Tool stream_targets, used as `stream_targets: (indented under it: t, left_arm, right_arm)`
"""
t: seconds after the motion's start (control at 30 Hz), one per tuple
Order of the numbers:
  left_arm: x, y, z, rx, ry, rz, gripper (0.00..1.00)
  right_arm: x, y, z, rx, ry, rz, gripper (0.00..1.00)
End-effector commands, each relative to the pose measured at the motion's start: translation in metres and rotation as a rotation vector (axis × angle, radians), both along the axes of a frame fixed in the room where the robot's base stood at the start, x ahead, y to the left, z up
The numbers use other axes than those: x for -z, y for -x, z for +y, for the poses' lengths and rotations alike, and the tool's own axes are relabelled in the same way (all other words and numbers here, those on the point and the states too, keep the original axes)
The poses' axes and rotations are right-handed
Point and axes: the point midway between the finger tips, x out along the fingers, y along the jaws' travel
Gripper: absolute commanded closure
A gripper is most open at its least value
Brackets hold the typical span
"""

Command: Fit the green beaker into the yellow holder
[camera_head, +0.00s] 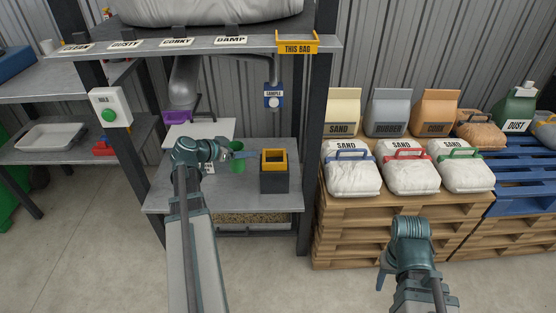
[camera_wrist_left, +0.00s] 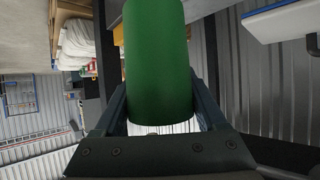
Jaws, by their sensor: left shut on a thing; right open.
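My left gripper (camera_head: 236,156) is shut on the green beaker (camera_head: 238,165), over the grey bench shelf. In the left wrist view the beaker (camera_wrist_left: 158,65) fills the middle between the two fingers. The yellow holder (camera_head: 273,154) is a square yellow collar on a dark box on the shelf, just right of the beaker and apart from it in the head view. A bit of yellow shows behind the beaker in the left wrist view. My right gripper (camera_head: 384,277) is open and empty, low at the right, in front of the pallets; its fingertips are partly hidden.
A dark post (camera_head: 312,140) stands right of the holder. A purple scoop-like thing (camera_head: 176,117) and a white board (camera_head: 200,130) are behind my left arm. Sandbags on wooden pallets (camera_head: 400,210) are at right.

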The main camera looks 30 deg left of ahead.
Motion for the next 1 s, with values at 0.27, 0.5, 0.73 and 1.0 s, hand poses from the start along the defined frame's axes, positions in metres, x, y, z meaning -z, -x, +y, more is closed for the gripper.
stream_targets:
  t: [0.27,0.5,0.73,1.0]
  left_arm:
    - [0.007,-0.065,-0.03,0.006,-0.001,0.0,0.88]
    - [0.012,-0.115,-0.054,0.004,-0.001,0.0,0.88]
    - [0.014,-0.135,-0.064,0.0,-0.001,-0.001,0.88]
    - [0.019,-0.136,-0.065,0.0,0.0,0.0,0.88]
  right_arm:
    - [0.008,0.0,0.0,0.0,0.001,0.0,0.5]
    - [0.012,0.0,0.0,-0.001,0.002,-0.001,0.5]
    - [0.014,0.0,0.0,-0.001,0.003,-0.001,0.5]
    - [0.02,0.0,-0.001,-0.001,0.003,-0.001,0.5]
